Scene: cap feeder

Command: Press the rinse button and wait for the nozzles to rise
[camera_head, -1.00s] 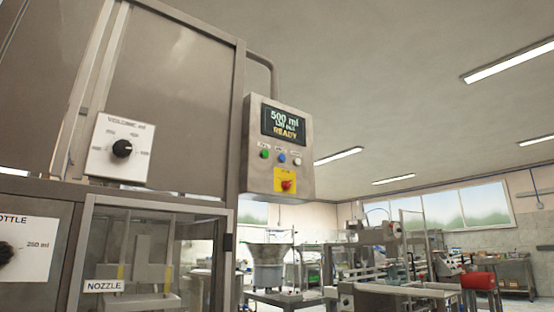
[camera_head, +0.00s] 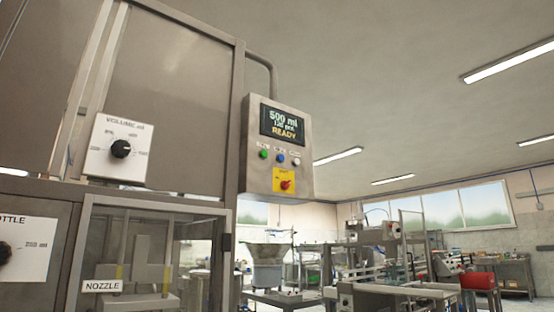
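A grey control box (camera_head: 303,183) hangs on the right side of the filling machine. Its screen (camera_head: 284,124) reads "500 ml" and "READY", with a smaller line between. Below it sit a green button (camera_head: 263,154), a blue button (camera_head: 281,157) and a white button (camera_head: 296,161); their small labels are too blurred to tell which is rinse. A red knob (camera_head: 285,184) sits on a yellow plate under them. Neither gripper is in view.
A volume dial (camera_head: 121,149) and a bottle dial (camera_head: 5,252) are on the machine's front. A feeder with a grey hopper (camera_head: 266,274) stands on a table behind. More machines and benches fill the right background. The space before the control box is clear.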

